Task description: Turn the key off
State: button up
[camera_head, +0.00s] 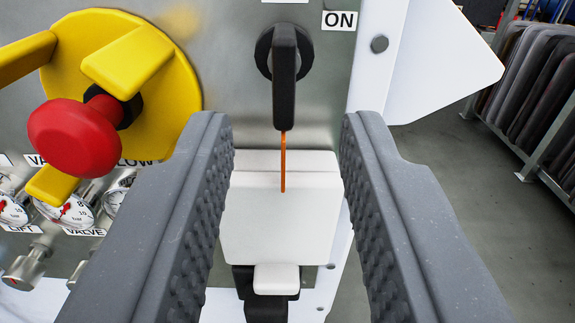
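The key (284,75) is a black-headed piece in a round black switch at the top middle of the metal panel. It stands vertical in the picture, with a thin orange strip (283,160) hanging below it. An "ON" label (340,20) is to the upper right of the switch. My gripper (285,140) is open and empty, with its grey ridged fingers at the left and right. The key is between and beyond the fingertips in the picture, and neither finger appears to touch it. Another label above the switch is cut off by the top edge.
A red knob (72,138) with a yellow guard (130,60) sticks out at the left. Gauges (78,212) and small valves (28,265) are below it. A white box (280,220) is below the key. A white angled plate (440,65) juts out at the right.

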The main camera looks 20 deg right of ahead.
jog(key=p+v, duration=0.5)
jog(key=v, duration=0.4)
dwell(0.4)
jog(key=w+a+r+m+g+y, duration=0.1)
jog(key=w+a+r+m+y, duration=0.15)
jog(key=w+r, duration=0.95)
notch_tip(320, 180, up, 21)
jog(key=w+a+n+y, duration=0.1)
jog(key=a+y, duration=0.1)
jog(key=y, duration=0.1)
jog(key=s+d+r+n+y, duration=0.15)
jog(key=s+r, duration=0.25)
jog(key=r, duration=0.6)
jog(key=s+d+r+n+y, duration=0.15)
jog(key=s+r, duration=0.25)
jog(key=r, duration=0.6)
jog(key=s+d+r+n+h, duration=0.1)
jog(key=s+d+r, duration=0.2)
jog(key=s+r, duration=0.3)
jog(key=s+d+r+n+h, duration=0.1)
jog(key=s+d+r+h, duration=0.1)
jog(key=s+r, duration=0.5)
jog(key=s+d, duration=0.1)
jog(key=s, duration=0.2)
jog(key=shift+d+r+g, duration=0.25)
jog(key=shift+d+g, duration=0.05)
jog(key=shift+g, duration=0.1)
